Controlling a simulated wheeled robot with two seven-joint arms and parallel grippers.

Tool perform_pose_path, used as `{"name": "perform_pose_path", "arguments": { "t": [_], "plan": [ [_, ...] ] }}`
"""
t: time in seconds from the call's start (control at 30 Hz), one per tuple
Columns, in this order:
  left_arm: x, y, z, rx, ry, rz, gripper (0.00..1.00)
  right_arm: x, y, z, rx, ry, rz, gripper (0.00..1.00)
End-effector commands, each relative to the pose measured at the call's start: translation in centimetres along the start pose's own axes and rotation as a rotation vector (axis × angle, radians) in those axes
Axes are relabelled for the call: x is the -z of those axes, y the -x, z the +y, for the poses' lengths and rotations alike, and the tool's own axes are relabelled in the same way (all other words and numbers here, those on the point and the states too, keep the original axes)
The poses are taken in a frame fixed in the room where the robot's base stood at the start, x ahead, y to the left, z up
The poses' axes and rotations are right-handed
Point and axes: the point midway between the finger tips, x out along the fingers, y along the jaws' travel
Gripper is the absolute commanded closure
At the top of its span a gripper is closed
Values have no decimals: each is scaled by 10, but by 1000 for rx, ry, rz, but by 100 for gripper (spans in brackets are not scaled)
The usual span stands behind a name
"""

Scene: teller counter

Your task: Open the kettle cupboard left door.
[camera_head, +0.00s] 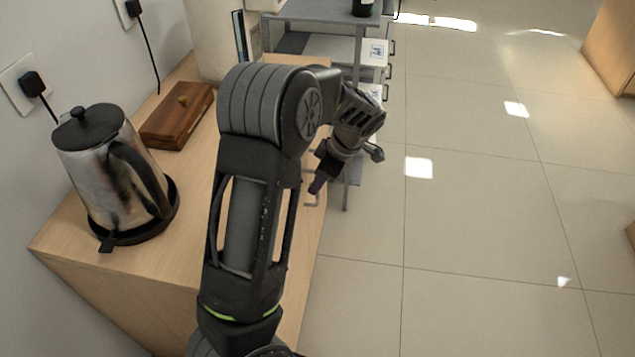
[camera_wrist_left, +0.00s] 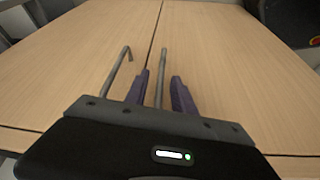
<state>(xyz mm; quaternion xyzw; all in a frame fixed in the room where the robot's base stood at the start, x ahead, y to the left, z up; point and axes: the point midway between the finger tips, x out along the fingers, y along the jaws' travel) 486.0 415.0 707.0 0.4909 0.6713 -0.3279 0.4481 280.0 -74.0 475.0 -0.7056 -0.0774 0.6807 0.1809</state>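The kettle cupboard (camera_head: 190,215) is light wood, with a steel kettle on its top. In the left wrist view two wooden doors meet at a dark seam: the picture-left door (camera_wrist_left: 85,50) and the picture-right door (camera_wrist_left: 220,60). Each has a grey bar handle near the seam, a left handle (camera_wrist_left: 118,72) and a right handle (camera_wrist_left: 160,72). My left gripper (camera_wrist_left: 160,92) is open, its purple fingers on either side of the right handle; contact cannot be told. In the head view my left gripper (camera_head: 317,185) is at the cupboard's front, partly hidden by its arm. Both doors look closed.
The kettle (camera_head: 110,175) stands on its dark base, near a brown wooden box (camera_head: 177,115). A grey shelf unit (camera_head: 325,12) with a bottle stands beyond the cupboard. The tiled floor (camera_head: 470,220) to the right is clear.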

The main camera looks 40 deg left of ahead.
Motion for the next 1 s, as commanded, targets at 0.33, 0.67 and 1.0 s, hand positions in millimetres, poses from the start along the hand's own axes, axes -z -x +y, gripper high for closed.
{"name": "perform_pose_path", "arguments": {
  "t": [0.33,0.67,1.0],
  "plan": [
    [0,-11,0,-1,0,-1,69,0,0,0,0,0,0,64],
    [0,-11,0,0,0,-1,91,0,0,0,0,0,0,64],
    [0,-11,0,-1,0,-1,100,0,0,0,0,0,0,64]
  ]
}}
